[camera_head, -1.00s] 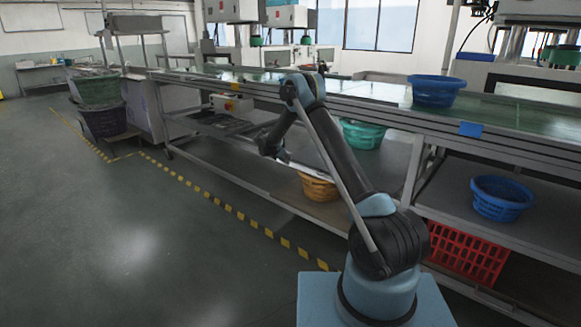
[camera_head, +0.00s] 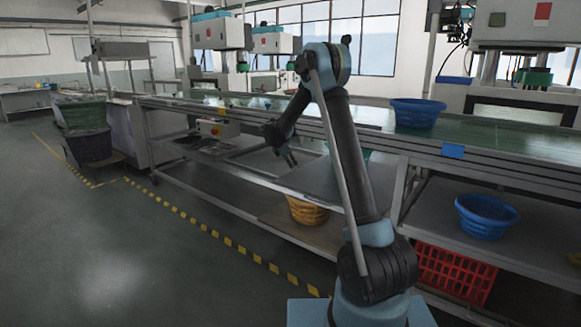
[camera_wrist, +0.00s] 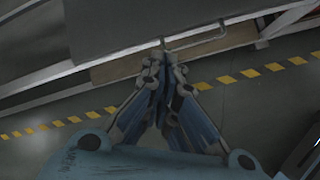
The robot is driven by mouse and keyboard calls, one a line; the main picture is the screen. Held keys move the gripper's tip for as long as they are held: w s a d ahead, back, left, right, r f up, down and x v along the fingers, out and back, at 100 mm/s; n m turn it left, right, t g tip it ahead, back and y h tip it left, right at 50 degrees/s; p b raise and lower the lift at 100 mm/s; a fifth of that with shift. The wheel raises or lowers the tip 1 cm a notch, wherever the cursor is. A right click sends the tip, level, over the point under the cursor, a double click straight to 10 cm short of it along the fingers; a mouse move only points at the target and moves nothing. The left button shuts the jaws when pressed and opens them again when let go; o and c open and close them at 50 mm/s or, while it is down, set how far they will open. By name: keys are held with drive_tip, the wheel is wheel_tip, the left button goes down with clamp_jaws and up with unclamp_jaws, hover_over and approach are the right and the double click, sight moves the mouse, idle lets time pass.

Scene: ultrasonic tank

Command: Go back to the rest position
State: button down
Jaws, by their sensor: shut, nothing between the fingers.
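My gripper (camera_head: 291,160) hangs at the end of my raised, bent arm, in front of the conveyor bench in the head view. In the wrist view my gripper (camera_wrist: 160,62) has its two fingers together at the tips, with nothing between them. It points at the bench's lower frame and the floor, and I cannot see it touching anything.
A blue basket (camera_head: 417,113) stands on the green conveyor (camera_head: 480,131). Another blue basket (camera_head: 486,216), a yellow basket (camera_head: 307,211) and a red crate (camera_head: 455,272) are below. Stacked baskets (camera_head: 86,130) stand at left. The floor (camera_head: 110,240) at left is clear.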

drive_tip(key=s+d+r+m+g+y, duration=0.1)
drive_tip(key=s+d+r+m, duration=0.35)
drive_tip(key=s, duration=0.65)
drive_tip(key=s+d+r+m, duration=0.3)
drive_tip(key=s+d, duration=0.3)
drive_tip(key=s, duration=0.4)
drive_tip(key=s+d+r+m+g+y, duration=0.1)
drive_tip(key=s+d+r+m, duration=0.4)
drive_tip(key=s, duration=0.6)
drive_tip(key=s+d+f+m+y, duration=0.1)
drive_tip(key=s+f+m, duration=0.2)
drive_tip(key=s, duration=0.6)
drive_tip(key=s+d+f+m+y, duration=0.1)
drive_tip(key=s+f+m, duration=0.2)
drive_tip(key=s, duration=0.7)
drive_tip(key=s+d+f+m+g, duration=0.1)
drive_tip(key=s+f+m, duration=0.2)
drive_tip(key=s+f, duration=0.4)
drive_tip(key=s, duration=0.3)
drive_tip(key=shift+s+m+y, duration=0.2)
drive_tip(key=shift+m+y, duration=0.15)
drive_tip(key=shift+y, duration=0.05)
drive_tip(key=shift+w+f, duration=0.2)
drive_tip(key=shift+w, duration=0.25)
drive_tip(key=shift+s, duration=0.2)
